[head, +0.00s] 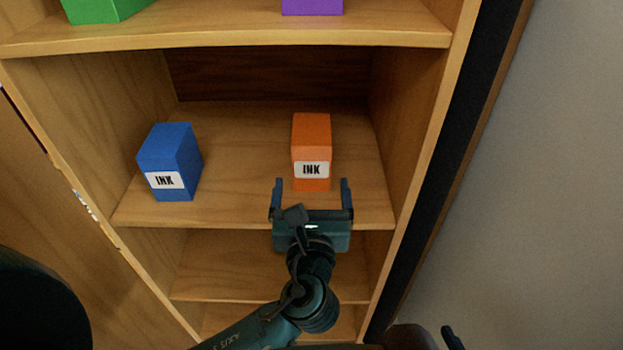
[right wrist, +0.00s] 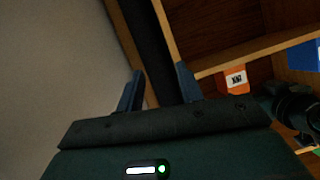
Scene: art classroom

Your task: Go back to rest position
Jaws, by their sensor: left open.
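An orange ink box (head: 311,140) stands upright on the middle shelf (head: 245,195), right of centre; it also shows in the right wrist view (right wrist: 235,80). My left gripper (head: 311,190) is open and empty at the shelf's front edge. Its fingertips are apart on either side of the box's lower front, with gaps to both sides; how deep they reach is hard to tell. My right gripper (right wrist: 158,82) is open and empty in the right wrist view, its fingers apart before the cabinet's side edge. In the head view only a bit of it shows at the bottom.
A blue ink box (head: 170,160) stands left on the same shelf. Green (head: 105,8) and purple (head: 312,6) boxes are on the upper shelf (head: 230,38). The lower shelf (head: 225,265) looks bare where visible. A grey wall (head: 540,190) is right of the cabinet.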

